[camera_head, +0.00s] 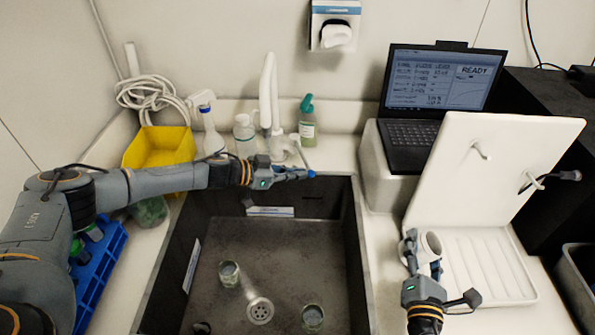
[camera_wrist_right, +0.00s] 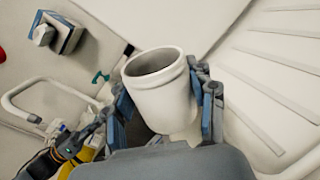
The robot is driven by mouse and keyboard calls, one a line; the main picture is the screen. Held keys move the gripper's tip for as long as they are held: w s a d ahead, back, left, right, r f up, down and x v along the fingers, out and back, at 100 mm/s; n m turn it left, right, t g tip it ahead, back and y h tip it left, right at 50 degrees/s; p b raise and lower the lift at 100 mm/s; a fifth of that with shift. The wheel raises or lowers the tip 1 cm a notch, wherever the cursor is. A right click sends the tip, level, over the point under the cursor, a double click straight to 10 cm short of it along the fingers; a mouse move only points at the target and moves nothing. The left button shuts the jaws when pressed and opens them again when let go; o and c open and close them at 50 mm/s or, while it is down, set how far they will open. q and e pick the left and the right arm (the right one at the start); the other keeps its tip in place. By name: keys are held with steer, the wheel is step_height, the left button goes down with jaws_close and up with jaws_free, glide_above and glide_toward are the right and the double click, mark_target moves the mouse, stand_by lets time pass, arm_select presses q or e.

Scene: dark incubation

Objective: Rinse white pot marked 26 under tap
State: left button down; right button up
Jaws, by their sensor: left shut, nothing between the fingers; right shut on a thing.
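The white pot (camera_head: 432,243) is held in my right gripper (camera_head: 423,262), over the counter to the right of the sink, beside the drying tray. In the right wrist view the pot (camera_wrist_right: 160,98) sits between the two fingers, its open mouth tilted toward the upper left. No number shows on its visible side. The white tap (camera_head: 267,88) rises behind the sink (camera_head: 350,225). My left gripper (camera_head: 298,174) is shut and empty at the sink's back edge, just in front of the tap's base. Whether it touches the tap's lever I cannot tell.
Two glass beakers (camera_head: 229,274) (camera_head: 312,318) stand in the sink near the drain (camera_head: 260,310). Bottles (camera_head: 307,122) and a yellow bin (camera_head: 158,148) line the back. A white ribbed tray (camera_head: 480,265) with an upright pegged board (camera_head: 495,165) and a laptop (camera_head: 437,85) are at right.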

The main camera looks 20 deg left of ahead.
mark_target(311, 173)
arm_select(q)
steer(key=shift+w+d+f, duration=0.1)
steer(key=shift+d, duration=0.05)
